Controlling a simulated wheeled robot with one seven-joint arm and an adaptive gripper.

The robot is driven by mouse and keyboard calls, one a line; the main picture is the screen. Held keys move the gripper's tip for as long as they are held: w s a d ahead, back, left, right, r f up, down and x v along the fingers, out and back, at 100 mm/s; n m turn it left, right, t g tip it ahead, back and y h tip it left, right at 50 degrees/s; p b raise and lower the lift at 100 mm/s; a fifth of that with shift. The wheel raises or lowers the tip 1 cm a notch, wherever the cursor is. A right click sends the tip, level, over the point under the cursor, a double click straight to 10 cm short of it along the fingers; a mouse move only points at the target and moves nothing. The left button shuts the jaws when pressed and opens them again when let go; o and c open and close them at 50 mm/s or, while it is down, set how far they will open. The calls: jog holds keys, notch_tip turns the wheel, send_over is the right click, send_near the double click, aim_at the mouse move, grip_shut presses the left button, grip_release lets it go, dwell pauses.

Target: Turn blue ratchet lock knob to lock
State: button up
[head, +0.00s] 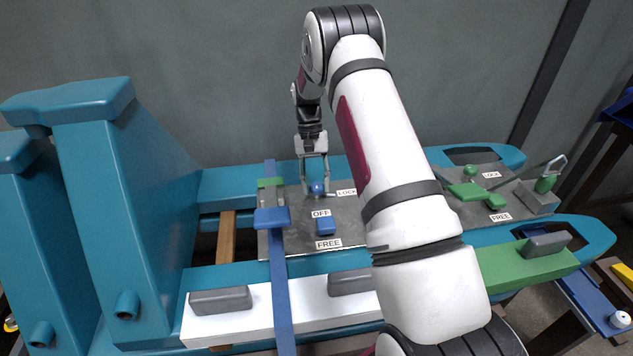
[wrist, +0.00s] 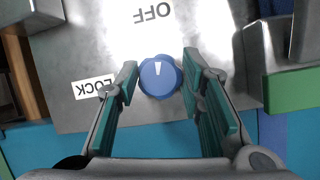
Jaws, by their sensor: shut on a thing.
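The blue ratchet lock knob (head: 317,187) sits on a grey plate (head: 300,236) on the teal frame. It also shows in the wrist view (wrist: 157,80), where its white pointer line points up toward the OFF label (wrist: 152,14). The LOCK label (wrist: 95,87) is left of the knob there; in the head view it is on the right (head: 347,192). My gripper (head: 316,182) reaches down from above, one finger on each side of the knob, shut on it. In the wrist view my gripper (wrist: 160,74) has its green-padded fingers flanking the knob.
A blue block (head: 325,226) sits in front, between the OFF and FREE labels (head: 328,244).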

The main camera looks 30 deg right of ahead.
jog(key=shift+n+h, duration=0.4)
jog(key=shift+n, duration=0.6)
jog(key=o, duration=1.2)
jog(key=shift+c, duration=0.2)
jog(key=v, duration=1.2)
jog(key=shift+a, duration=0.1)
